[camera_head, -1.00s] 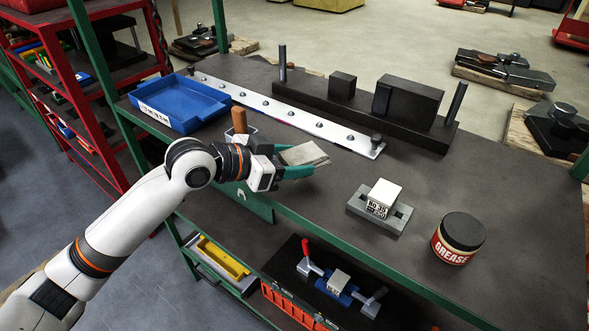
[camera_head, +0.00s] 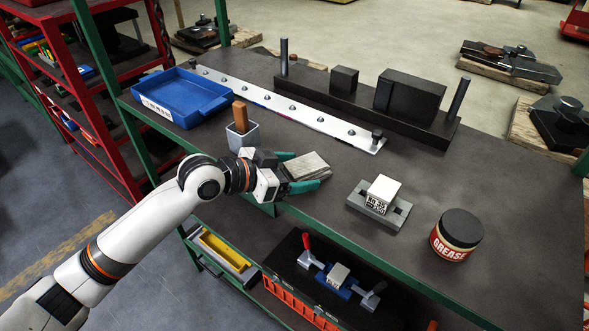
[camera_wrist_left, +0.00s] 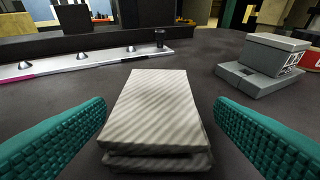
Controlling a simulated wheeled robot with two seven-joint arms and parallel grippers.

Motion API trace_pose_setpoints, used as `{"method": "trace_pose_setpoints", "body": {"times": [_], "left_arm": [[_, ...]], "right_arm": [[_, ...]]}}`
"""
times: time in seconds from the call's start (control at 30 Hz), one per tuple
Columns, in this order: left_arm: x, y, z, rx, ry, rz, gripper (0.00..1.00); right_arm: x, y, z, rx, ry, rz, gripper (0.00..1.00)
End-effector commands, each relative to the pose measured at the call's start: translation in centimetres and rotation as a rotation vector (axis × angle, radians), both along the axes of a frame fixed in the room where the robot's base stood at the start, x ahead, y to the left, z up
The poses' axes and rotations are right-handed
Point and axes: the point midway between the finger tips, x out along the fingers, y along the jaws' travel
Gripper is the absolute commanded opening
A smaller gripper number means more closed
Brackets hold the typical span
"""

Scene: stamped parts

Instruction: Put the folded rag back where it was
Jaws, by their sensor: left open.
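The folded rag (camera_head: 308,167) is a grey, striped, layered pad lying on the dark bench top near its front edge. In the left wrist view the rag (camera_wrist_left: 155,110) lies between my two teal fingers, with a gap on each side. My left gripper (camera_head: 305,171) is open around the rag, low over the bench, and does not visibly touch it. My right gripper is in neither view.
A small cup with a wooden handle (camera_head: 241,130) and a blue tray (camera_head: 180,97) are left. A metal strip (camera_head: 290,112) runs behind.

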Motion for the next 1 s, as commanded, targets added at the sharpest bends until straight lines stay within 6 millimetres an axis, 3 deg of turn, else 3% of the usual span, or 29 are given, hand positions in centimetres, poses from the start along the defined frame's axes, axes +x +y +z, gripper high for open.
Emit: {"method": "trace_pose_setpoints", "body": {"times": [0.23,0.7,1.0], "left_arm": [[-0.2,0.6,0.4,0.001,-0.001,0.001,0.78],[-4.7,7.8,3.7,0.003,-0.002,0.002,0.78],[-5.8,9.5,4.9,0.0,0.0,-0.001,0.78]], "right_arm": [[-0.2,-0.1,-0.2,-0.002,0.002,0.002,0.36],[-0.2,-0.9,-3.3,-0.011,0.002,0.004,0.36],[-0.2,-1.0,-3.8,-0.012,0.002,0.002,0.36]]}}
